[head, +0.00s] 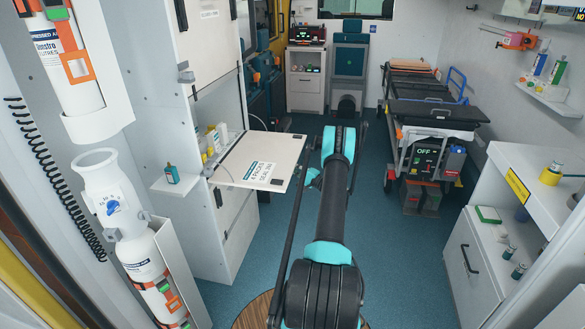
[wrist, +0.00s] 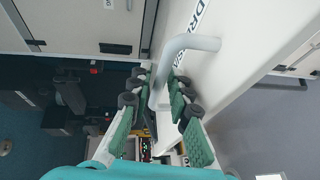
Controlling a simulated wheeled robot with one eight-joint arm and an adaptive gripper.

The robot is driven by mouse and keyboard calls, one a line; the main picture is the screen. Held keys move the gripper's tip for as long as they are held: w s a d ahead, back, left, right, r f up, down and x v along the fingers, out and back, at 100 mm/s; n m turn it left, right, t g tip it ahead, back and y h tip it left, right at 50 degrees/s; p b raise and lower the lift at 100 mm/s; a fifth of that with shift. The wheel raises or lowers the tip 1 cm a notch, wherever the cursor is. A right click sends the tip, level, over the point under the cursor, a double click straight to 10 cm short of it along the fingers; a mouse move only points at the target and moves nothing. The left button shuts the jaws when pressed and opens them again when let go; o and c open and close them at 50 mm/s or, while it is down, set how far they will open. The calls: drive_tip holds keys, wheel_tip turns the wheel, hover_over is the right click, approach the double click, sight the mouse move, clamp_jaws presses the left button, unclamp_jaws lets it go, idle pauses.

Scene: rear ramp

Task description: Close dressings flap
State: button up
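The dressings flap (head: 262,150) is a white panel with a printed label, standing out open from the white cabinet on the left in the head view. In the wrist view the flap's pale face (wrist: 245,60) carries lettering, only partly readable, and a bent grey bar handle (wrist: 190,43). My gripper (wrist: 160,85) has its green-padded fingers apart, one on each side of the handle. The handle lies between the fingertips, and a gap shows on its left; contact on the right cannot be told.
Small bottles stand in the open compartment (head: 213,137) behind the flap. A small bottle sits on a little shelf (head: 173,184) left of it. A stretcher (head: 425,110) stands at the back right, a white counter (head: 530,185) at right. Blue floor is clear between them.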

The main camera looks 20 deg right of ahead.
drive_tip(key=shift+w, duration=0.1)
clamp_jaws()
idle(0.4)
